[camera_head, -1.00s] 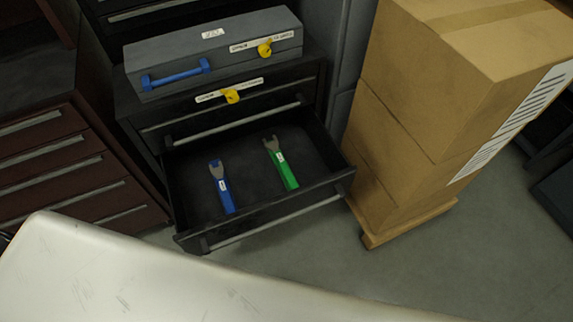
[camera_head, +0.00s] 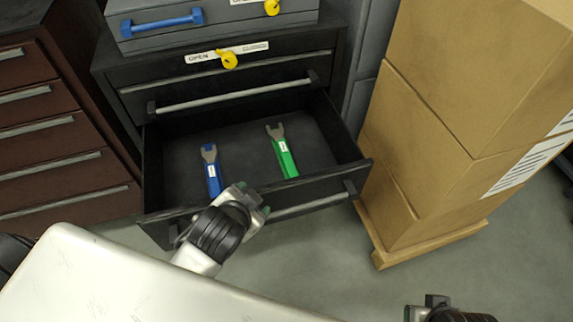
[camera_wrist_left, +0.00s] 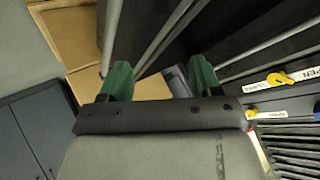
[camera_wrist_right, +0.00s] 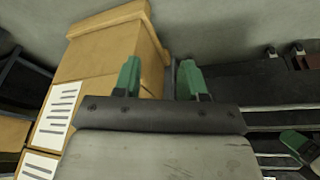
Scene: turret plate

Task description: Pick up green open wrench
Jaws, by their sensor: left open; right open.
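The green open wrench (camera_head: 282,152) lies in the open black drawer (camera_head: 240,138), right of the middle, its grey forked head toward the back. A blue wrench (camera_head: 211,172) lies to its left in the same drawer. My left gripper (camera_head: 254,199) is open and empty over the drawer's front edge, nearer the viewer than the wrenches. Its green fingers show apart in the left wrist view (camera_wrist_left: 160,78). My right gripper (camera_head: 424,306) is at the bottom right edge of the head view, partly cut off. The right wrist view (camera_wrist_right: 160,80) shows it open and empty.
Stacked cardboard boxes (camera_head: 450,130) on a wooden pallet stand right of the drawer. A dark red drawer cabinet (camera_head: 60,130) stands left. A grey toolbox (camera_head: 225,22) with a blue handle sits on top of the black cabinet. Floor is clear in front of the boxes.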

